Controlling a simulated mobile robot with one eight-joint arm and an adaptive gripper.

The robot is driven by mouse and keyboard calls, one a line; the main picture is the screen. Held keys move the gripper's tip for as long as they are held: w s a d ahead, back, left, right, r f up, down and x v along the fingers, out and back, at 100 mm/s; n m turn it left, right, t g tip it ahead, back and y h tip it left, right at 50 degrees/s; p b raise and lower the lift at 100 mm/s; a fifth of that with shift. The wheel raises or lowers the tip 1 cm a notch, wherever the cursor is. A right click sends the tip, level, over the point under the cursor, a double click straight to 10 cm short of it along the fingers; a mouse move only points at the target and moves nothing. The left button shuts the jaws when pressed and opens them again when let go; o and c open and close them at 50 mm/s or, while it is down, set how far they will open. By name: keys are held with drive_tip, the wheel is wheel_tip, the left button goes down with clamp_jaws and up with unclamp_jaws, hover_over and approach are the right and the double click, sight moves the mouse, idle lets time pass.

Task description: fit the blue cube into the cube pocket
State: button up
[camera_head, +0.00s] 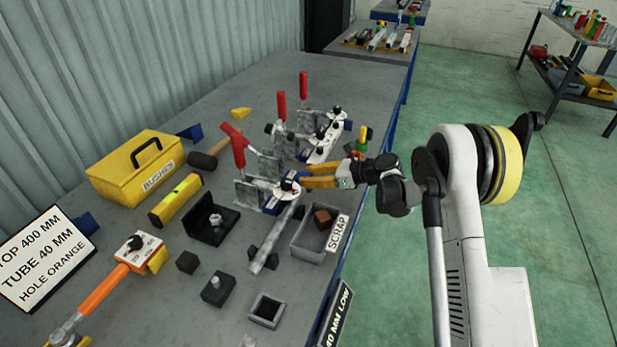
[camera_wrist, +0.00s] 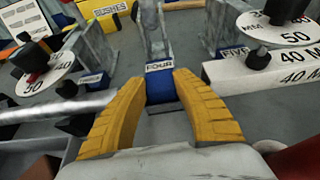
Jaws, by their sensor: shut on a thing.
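My gripper (camera_head: 304,178) has yellow fingers and reaches over the bench at the toggle-clamp fixtures. In the wrist view its fingertips (camera_wrist: 158,82) close on the sides of a blue block, which I take for the blue cube (camera_wrist: 161,90). The block lies right by a label reading FOUR (camera_wrist: 160,66), so I cannot tell where the cube ends and the fixture begins. The cube is not clear in the head view. A dark square block with a square opening (camera_head: 268,324), perhaps the cube pocket, stands at the bench's near edge, apart from my gripper.
Red-handled clamps (camera_head: 238,148) stand close to my gripper. A grey SCRAP tray (camera_head: 300,246) with a brown block lies just below it. A yellow BUSHES box (camera_head: 135,170), a black bracket (camera_head: 205,232) and dark blocks (camera_head: 218,290) occupy the left. Free bench shows at the back.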

drive_tip(key=o, duration=1.1)
